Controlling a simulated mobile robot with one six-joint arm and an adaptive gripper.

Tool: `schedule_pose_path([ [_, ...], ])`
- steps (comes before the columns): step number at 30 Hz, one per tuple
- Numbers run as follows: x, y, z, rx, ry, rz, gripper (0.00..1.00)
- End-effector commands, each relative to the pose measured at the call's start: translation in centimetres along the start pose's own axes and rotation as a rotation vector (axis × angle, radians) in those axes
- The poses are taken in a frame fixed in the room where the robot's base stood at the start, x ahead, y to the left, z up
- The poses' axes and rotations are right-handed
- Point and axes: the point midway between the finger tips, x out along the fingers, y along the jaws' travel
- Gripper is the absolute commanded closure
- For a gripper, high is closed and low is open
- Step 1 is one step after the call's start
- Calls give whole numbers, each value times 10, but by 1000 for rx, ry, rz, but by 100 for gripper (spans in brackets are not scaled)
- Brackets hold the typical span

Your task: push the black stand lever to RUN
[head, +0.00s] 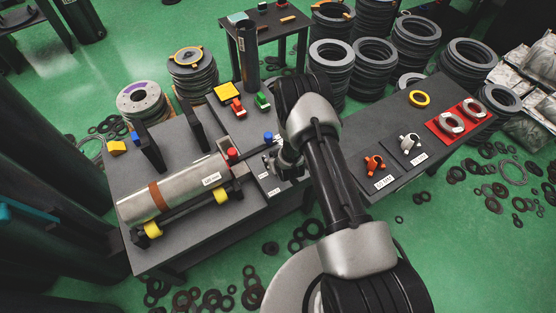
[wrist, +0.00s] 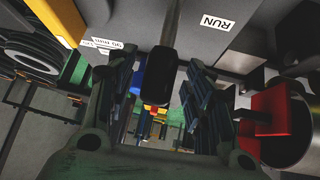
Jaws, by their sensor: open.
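In the wrist view, a black lever (wrist: 161,72) with a thick dark end stands between the two fingers of my gripper (wrist: 160,95). The fingers are open on either side of it; I cannot tell whether either one touches it. A white RUN label (wrist: 218,22) lies on the grey surface, right of the lever. In the head view my gripper (head: 281,163) is low over the grey bench, right of the silver cylinder (head: 180,185). My arm and gripper cover much of that spot, and I cannot make out the lever clearly there.
The cylinder lies on a black stand with yellow rollers (head: 153,229). A yellow block (head: 226,92), a red clamp (head: 238,107) and a green one (head: 262,101) are behind. A second bench (head: 350,135) at right holds an orange part (head: 375,164) and a red tray (head: 437,128).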

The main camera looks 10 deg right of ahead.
Motion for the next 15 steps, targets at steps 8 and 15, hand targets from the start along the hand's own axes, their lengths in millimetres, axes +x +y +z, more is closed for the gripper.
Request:
schedule_pose_path([
  [8,-59,1,-1,0,0,1,52],
  [15,-94,0,-1,-1,0,0,52],
])
